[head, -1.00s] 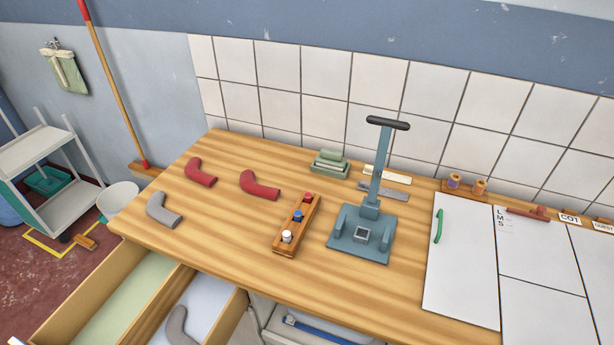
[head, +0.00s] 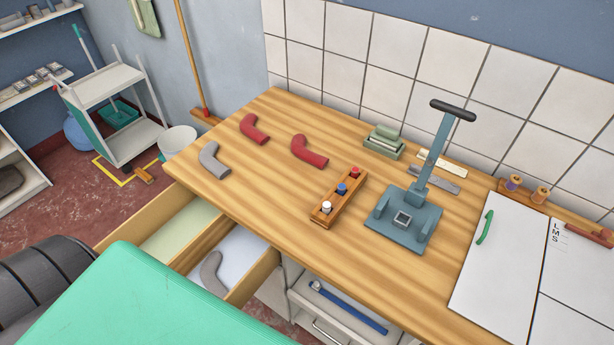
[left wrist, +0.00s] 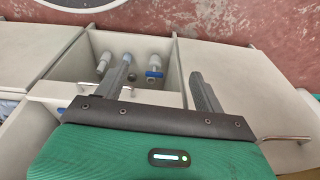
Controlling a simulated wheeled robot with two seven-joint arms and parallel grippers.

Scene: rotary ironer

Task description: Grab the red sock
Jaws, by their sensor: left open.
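Two red socks lie on the wooden table in the head view. One red sock (head: 254,129) is near the back left edge, and the other red sock (head: 309,151) is to its right. A grey sock (head: 214,160) lies at the table's left edge. My left gripper (left wrist: 161,67) shows in the left wrist view, open with nothing between its fingers. It is over an open compartment, away from the red socks. Its fingers do not show in the head view, where a green part of my arm fills the bottom left. My right gripper is in neither view.
Open drawers stand below the table's left front; one holds a grey sock (head: 211,272). A wooden rack (head: 337,197) and a blue-grey press (head: 405,222) stand right of the socks. The wrist view's compartment holds several bottles (left wrist: 153,67). The table's left front is clear.

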